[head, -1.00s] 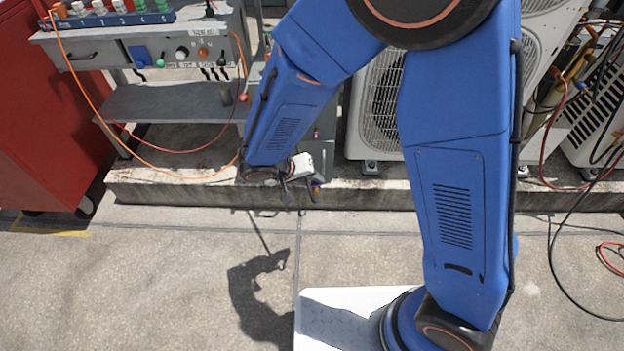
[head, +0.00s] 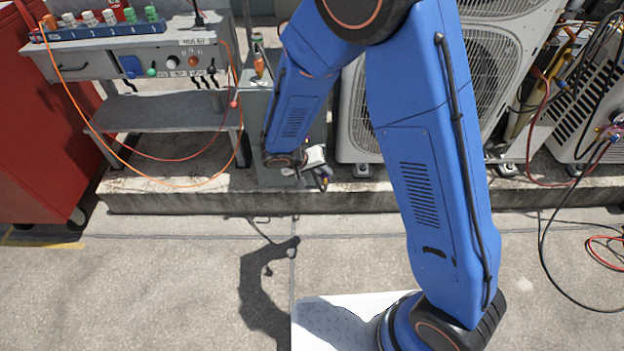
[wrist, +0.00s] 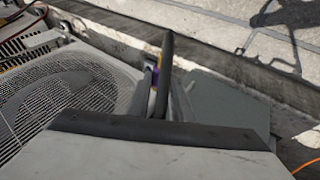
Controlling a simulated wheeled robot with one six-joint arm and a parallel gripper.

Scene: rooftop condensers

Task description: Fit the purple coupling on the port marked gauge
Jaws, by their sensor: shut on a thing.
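My gripper (head: 320,179) hangs at the end of my blue arm, in front of the grey cabinet and above the ledge. In the wrist view its dark fingers (wrist: 158,85) are close together. A small purple piece with a yellowish bit, the purple coupling (wrist: 153,70), shows between them, mostly hidden. The gripper is shut on it. In the head view the coupling is too small to make out clearly. I cannot identify the port marked gauge in either view.
A grey bench (head: 150,60) with a rack of coloured fittings (head: 105,28) stands at the left, beside a red cabinet (head: 40,120). A condenser (head: 358,115) stands behind my arm. Hoses (head: 545,130) hang at the right.

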